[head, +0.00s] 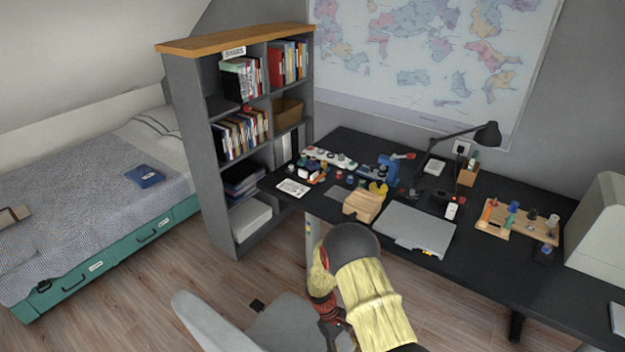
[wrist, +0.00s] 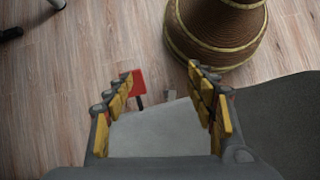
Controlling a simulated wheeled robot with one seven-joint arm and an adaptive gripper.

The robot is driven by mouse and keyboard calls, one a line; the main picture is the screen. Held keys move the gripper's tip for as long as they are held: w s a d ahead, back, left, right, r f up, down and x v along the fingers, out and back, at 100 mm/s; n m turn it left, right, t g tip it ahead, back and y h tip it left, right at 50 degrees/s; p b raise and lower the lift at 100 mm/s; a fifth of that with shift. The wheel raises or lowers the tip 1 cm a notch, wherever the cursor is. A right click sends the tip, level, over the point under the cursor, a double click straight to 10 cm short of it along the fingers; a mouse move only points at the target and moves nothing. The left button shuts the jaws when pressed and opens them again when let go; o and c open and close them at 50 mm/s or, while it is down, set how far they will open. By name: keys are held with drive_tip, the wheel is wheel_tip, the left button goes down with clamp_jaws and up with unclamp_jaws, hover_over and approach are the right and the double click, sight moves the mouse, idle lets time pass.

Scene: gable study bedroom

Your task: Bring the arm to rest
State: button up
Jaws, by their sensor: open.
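My gripper (wrist: 166,84) shows in the wrist view with its yellow-padded fingers apart and nothing between them. It points down over a pale grey surface (wrist: 155,130) and the wooden floor. In the head view my arm hangs at the bottom centre, bent, with a yellow sleeve and a dark joint. Its lower end is in front of the desk's near edge, beside the grey chair (head: 285,326). The fingers cannot be made out clearly there.
The black desk (head: 480,262) carries a closed grey laptop (head: 415,228), a wooden block (head: 362,205), a lamp (head: 487,134) and small items. A bookshelf (head: 200,140) and bed (head: 75,190) stand left. A brown ribbed round object (wrist: 215,32) is near the fingers. Floor (head: 150,275) is open left.

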drive_tip(key=s+d+r+m+t+y, duration=0.1)
drive_tip(key=s+r+m, duration=0.15)
drive_tip(key=r, duration=1.05)
drive_tip(key=s+r+m+t+y, duration=0.1)
drive_tip(key=s+r+m+y, duration=0.15)
drive_tip(key=r, duration=1.15)
drive_tip(key=s+d+r+m+t, duration=0.1)
drive_tip(key=s+d+r+t, duration=0.1)
drive_tip(key=s+r, duration=0.3)
drive_tip(key=s+d+r+m+t, duration=0.1)
drive_tip(key=s+r+t, duration=0.2)
drive_tip(key=r, duration=0.9)
drive_tip(key=s+d+r+m+t+y, duration=0.1)
drive_tip(key=s+d+r+t, duration=0.1)
drive_tip(key=s+r, duration=0.5)
wheel_tip(320, 180, up, 2)
drive_tip(key=shift+d+r+m+t, duration=0.3)
drive_tip(key=shift+m+t, duration=0.1)
drive_tip(key=shift+t, duration=0.4)
drive_tip(key=shift+s, duration=0.1)
